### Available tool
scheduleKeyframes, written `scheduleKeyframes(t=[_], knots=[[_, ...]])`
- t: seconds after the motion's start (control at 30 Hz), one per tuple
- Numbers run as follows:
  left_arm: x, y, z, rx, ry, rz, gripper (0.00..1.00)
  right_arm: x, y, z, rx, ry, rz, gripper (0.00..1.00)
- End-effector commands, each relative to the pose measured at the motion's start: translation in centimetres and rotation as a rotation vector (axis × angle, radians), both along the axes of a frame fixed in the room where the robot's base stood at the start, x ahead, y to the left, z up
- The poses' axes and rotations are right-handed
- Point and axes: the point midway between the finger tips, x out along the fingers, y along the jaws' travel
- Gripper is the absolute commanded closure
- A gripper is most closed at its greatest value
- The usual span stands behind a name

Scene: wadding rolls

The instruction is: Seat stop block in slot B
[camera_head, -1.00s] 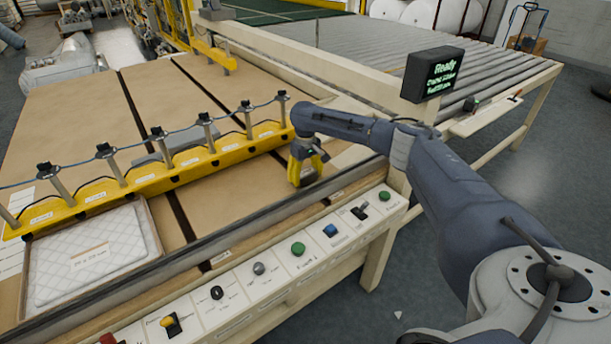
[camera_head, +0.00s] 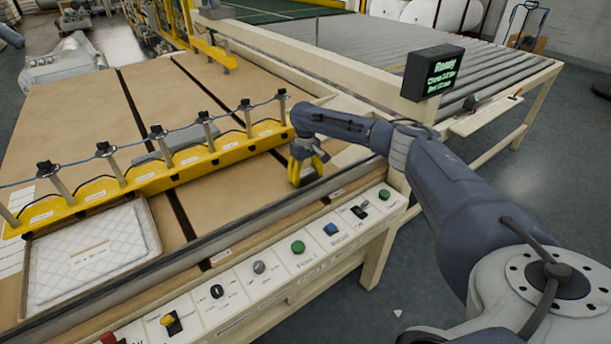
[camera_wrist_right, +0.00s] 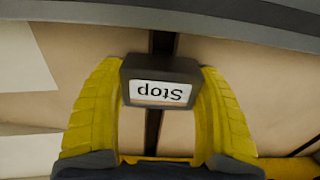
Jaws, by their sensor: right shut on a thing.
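My right gripper (camera_head: 308,168) has yellow fingers and points down over the brown table near its front rail. In the right wrist view its fingers (camera_wrist_right: 160,95) are shut on the stop block (camera_wrist_right: 160,68), a dark block with a white label reading "Stop", upside down in that view. A dark slot (camera_wrist_right: 163,43) in the table runs in line behind the block. Whether the block touches the table or sits in the slot cannot be told. Another dark slot (camera_head: 178,213) lies further left. No letter for slot B is readable. My left gripper is not in view.
A yellow beam (camera_head: 170,180) with several upright posts and a cable crosses the table just left of the right gripper. A quilted white pad (camera_head: 85,255) lies at the front left. The front rail (camera_head: 250,240) and a button panel (camera_head: 270,262) run along the near edge.

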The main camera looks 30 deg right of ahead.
Motion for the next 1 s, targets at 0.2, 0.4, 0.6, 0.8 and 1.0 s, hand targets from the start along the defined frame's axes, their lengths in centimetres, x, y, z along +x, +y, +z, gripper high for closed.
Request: scheduleKeyframes(t=[0.2,0.4,0.6,0.8,1.0], knots=[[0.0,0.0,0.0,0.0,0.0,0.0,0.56,0.04,0.01,0.07,0.0,-0.001,0.0,0.78],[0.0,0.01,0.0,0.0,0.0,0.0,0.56,0.04,0.02,-0.07,0.001,-0.001,0.0,0.78],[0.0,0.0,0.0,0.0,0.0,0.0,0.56,0.03,0.01,-0.25,0.001,-0.001,0.0,0.78],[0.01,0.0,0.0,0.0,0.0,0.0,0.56,0.03,0.01,-0.25,0.0,-0.001,0.0,0.78],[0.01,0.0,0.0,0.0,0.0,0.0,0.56,0.03,0.02,-0.25,0.0,-0.001,0.0,0.17]])
